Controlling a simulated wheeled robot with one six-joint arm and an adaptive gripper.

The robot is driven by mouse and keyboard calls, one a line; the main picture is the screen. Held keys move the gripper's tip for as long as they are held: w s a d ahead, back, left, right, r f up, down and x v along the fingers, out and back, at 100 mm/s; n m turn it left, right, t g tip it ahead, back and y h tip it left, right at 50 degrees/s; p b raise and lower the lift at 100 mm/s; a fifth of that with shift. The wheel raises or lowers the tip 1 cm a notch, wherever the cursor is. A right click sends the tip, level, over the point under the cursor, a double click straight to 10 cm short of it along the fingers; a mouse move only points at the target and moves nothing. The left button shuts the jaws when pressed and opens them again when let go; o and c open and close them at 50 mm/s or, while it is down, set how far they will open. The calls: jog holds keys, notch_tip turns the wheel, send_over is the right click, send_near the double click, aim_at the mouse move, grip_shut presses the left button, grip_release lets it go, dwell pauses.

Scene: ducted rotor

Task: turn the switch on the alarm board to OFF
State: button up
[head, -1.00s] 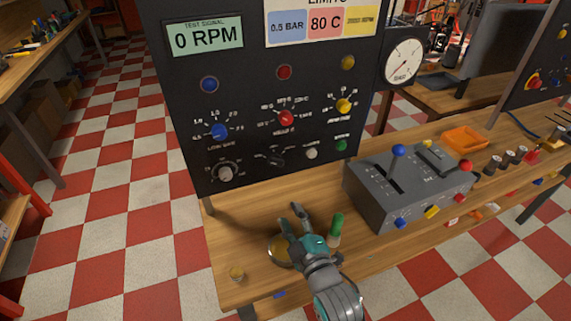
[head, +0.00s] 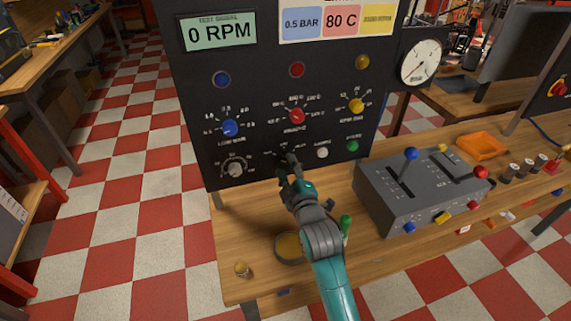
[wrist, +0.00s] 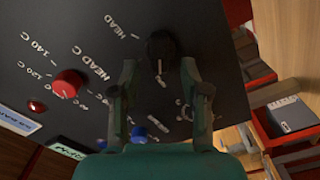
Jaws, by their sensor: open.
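The black alarm board (head: 190,120) stands upright at the back of the wooden bench. Its black switch knob (wrist: 161,45), with a pale pointer line, shows in the wrist view just beyond and between my fingertips. The lettering around the knob is too small and turned to read fully. My gripper (wrist: 158,70) is open and empty, with one finger on each side of the knob's line. In the head view my gripper (head: 285,166) is at the board's lower middle and mostly hides the switch. I cannot tell whether the fingers touch it.
A red knob (head: 296,116), a blue knob (head: 230,128) and a white button (head: 322,152) are close by on the board. A grey lever box (head: 425,195) stands on the bench to the right. A round yellow-filled dish (head: 290,247) lies below my arm.

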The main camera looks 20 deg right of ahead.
jog(key=shift+w, duration=0.95)
grip_shut()
jog(key=shift+m, duration=0.3)
jog(key=m, duration=0.5)
jog(key=shift+d+r+m, duration=0.15)
jog(key=shift+m, duration=0.15)
jog(key=m, duration=0.5)
jog(key=shift+d, duration=0.2)
jog(key=shift+m, duration=0.4)
